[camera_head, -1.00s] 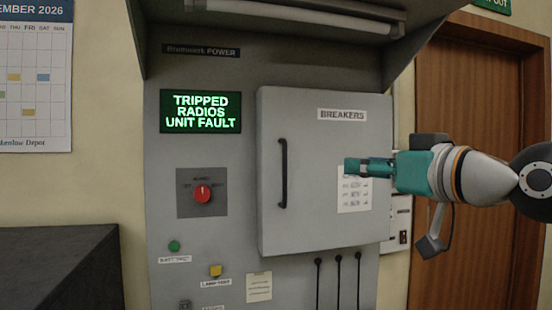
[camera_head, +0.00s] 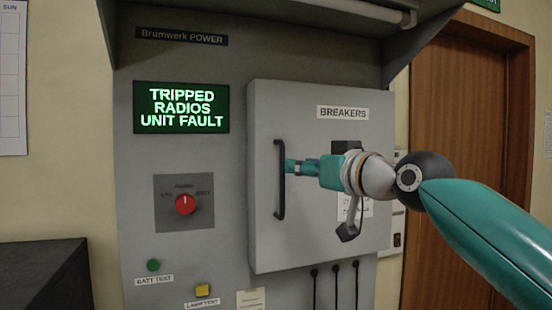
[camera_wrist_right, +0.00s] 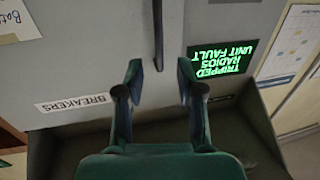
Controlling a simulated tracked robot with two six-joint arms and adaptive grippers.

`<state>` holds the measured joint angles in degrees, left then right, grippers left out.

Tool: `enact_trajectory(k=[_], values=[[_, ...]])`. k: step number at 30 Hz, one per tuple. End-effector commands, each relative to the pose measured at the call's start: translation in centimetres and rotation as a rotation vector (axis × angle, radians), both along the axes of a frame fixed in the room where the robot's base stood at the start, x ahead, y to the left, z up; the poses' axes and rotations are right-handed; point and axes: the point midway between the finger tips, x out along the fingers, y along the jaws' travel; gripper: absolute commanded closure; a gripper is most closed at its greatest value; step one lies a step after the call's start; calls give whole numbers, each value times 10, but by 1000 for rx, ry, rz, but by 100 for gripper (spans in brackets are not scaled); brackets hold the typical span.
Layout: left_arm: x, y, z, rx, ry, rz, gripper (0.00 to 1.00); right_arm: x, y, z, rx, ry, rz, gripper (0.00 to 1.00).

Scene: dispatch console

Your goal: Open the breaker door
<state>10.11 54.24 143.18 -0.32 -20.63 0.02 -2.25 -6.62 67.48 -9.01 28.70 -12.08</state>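The grey breaker door (camera_head: 320,240), labelled BREAKERS, is shut on the front of the grey console. Its black vertical bar handle (camera_head: 280,200) is along the door's left side. My right gripper (camera_head: 291,167) comes in from the right, with its fingertips at the upper half of the handle. In the right wrist view the gripper (camera_wrist_right: 160,72) is open, its two teal fingers apart. The handle (camera_wrist_right: 158,30) shows there between the lines of the fingers; I cannot tell whether either finger touches it. My left gripper is not in view.
A green-lit screen (camera_head: 181,107) and a red rotary knob (camera_head: 185,204) are left of the door. A hood (camera_head: 290,20) overhangs the panel. Black cables (camera_head: 336,285) hang below the door. A dark cabinet (camera_head: 45,275) stands at the lower left.

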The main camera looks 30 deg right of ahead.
Motion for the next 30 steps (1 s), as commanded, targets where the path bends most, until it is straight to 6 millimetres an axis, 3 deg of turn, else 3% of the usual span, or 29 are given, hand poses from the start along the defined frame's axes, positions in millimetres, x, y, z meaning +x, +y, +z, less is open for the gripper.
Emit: enact_trajectory(k=[6, 12, 25, 26, 30], values=[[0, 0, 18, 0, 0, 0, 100, 46, -3, 3, 0, 2, -3, 63], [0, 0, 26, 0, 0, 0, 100, 73, -5, 2, 0, 0, -3, 63], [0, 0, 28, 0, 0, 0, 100, 82, -5, 0, 0, -1, -3, 63], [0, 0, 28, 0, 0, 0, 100, 82, -5, 0, 0, -1, -3, 64], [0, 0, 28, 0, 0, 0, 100, 82, -5, 0, 0, -1, -3, 88]])
